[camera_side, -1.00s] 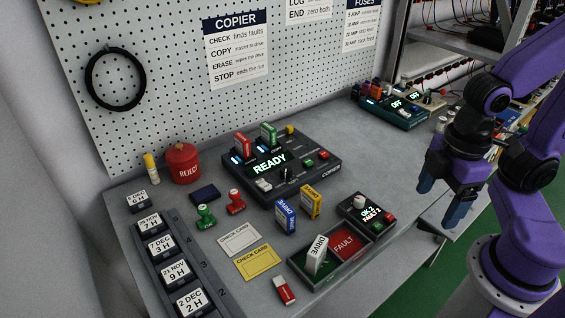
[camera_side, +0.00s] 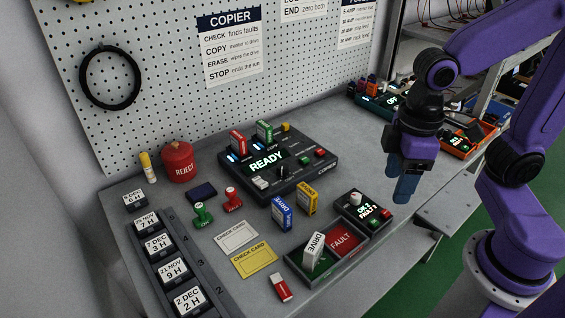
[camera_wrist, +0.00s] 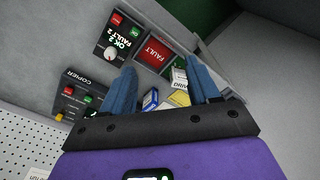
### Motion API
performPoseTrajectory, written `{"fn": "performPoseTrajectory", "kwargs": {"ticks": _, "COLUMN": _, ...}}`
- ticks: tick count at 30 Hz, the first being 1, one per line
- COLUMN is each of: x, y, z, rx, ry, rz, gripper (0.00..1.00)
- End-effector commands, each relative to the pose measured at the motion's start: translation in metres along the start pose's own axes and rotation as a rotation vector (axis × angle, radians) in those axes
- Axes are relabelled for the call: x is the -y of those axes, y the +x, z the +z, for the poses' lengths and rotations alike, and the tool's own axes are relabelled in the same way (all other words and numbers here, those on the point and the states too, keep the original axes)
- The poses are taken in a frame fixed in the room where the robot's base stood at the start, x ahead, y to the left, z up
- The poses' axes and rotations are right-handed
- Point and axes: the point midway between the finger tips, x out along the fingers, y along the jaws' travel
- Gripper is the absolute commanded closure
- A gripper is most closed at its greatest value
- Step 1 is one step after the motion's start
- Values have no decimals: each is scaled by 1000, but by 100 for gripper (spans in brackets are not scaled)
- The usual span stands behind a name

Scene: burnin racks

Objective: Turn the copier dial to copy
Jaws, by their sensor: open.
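The copier (camera_side: 311,180) is a dark box on the bench, with a screen that reads READY and a red and a green drive standing in its top. Its dark dial (camera_side: 282,172) is on the front panel; its setting is too small to read. In the wrist view the copier (camera_wrist: 88,82) is at the lower left, partly cut off. My gripper (camera_side: 402,188) is in the air to the right of the copier, fingers pointing down, well apart from the dial. In the wrist view the blue fingers of my gripper (camera_wrist: 165,80) are spread with nothing held between them.
A counter box (camera_side: 353,213) reading OK 2, FAULT 2 and a tray with a red FAULT section (camera_side: 341,240) stand in front of the copier. Blue (camera_side: 281,213) and yellow (camera_side: 307,198) drives stand between. A red REJECT pot (camera_side: 179,161) is at the left.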

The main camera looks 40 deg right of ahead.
Motion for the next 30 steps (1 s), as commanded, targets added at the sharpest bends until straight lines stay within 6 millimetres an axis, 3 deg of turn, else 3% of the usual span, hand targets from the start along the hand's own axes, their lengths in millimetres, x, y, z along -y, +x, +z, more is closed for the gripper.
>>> {"fn": "performPoseTrajectory", "kwargs": {"ticks": 1, "x": -7, "y": -3, "z": -18, "rx": 2, "ry": 62, "rz": 1, "gripper": 40}}
{"fn": "performPoseTrajectory", "kwargs": {"ticks": 6, "x": -32, "y": -12, "z": -68, "rx": 6, "ry": 270, "rz": 5, "gripper": 40}}
{"fn": "performPoseTrajectory", "kwargs": {"ticks": 15, "x": -91, "y": -20, "z": -146, "rx": 12, "ry": 638, "rz": 11, "gripper": 40}}
{"fn": "performPoseTrajectory", "kwargs": {"ticks": 24, "x": -164, "y": -20, "z": -201, "rx": 17, "ry": 1000, "rz": 16, "gripper": 40}}
{"fn": "performPoseTrajectory", "kwargs": {"ticks": 30, "x": -200, "y": -17, "z": -216, "rx": 19, "ry": 1174, "rz": 19, "gripper": 40}}
